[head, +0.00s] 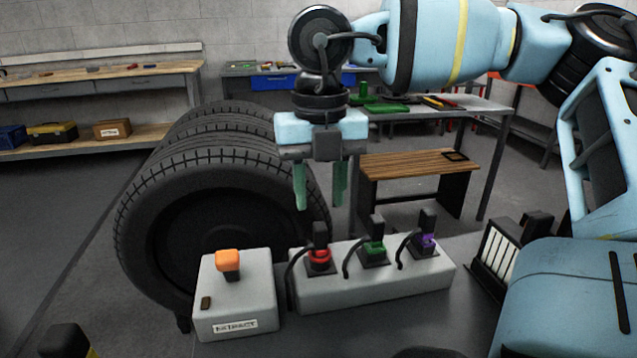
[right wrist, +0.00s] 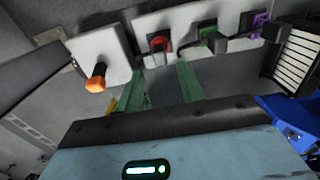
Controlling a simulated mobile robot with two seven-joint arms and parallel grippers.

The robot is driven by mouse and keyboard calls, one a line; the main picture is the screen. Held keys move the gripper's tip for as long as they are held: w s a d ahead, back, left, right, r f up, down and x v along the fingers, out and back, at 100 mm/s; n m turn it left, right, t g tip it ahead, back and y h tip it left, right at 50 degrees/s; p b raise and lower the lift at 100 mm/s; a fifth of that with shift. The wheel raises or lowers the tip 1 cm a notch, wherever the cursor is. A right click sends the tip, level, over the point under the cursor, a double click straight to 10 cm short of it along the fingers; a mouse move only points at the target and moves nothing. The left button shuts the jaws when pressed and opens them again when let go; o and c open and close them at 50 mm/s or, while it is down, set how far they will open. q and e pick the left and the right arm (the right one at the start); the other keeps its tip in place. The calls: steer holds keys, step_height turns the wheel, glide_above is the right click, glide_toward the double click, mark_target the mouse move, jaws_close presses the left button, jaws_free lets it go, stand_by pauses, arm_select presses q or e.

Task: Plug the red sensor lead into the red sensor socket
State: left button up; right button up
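A red sensor socket (head: 319,257) sits at the left end of a pale grey block, on a dark base. A black plug (head: 320,236) stands upright on it, with a black cable curving down to its left. I cannot tell whether the plug is fully seated. The red part also shows in the right wrist view (right wrist: 160,46). My right gripper (head: 321,196) has two green fingers apart and pointing down, with nothing between them. It hangs above the red socket in the picture, apart from it. My left gripper is not in view.
Green (head: 375,249) and purple (head: 424,243) sockets with black plugs stand right of the red one on the block (head: 370,287). A grey box (head: 235,300) with an orange knob (head: 228,262) stands left. A large tyre (head: 190,200) is behind. A slatted dark unit (head: 494,254) stands right.

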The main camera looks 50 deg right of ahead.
mark_target(320, 226)
step_height(320, 226, down, 4)
steer(key=shift+b, duration=1.1)
step_height(320, 226, down, 2)
steer(key=shift+f+b, duration=0.2)
steer(key=shift+b, duration=0.65)
steer(key=shift+f+b, duration=0.3)
steer(key=shift+f, duration=0.1)
steer(key=shift+c, duration=0.6)
jaws_close()
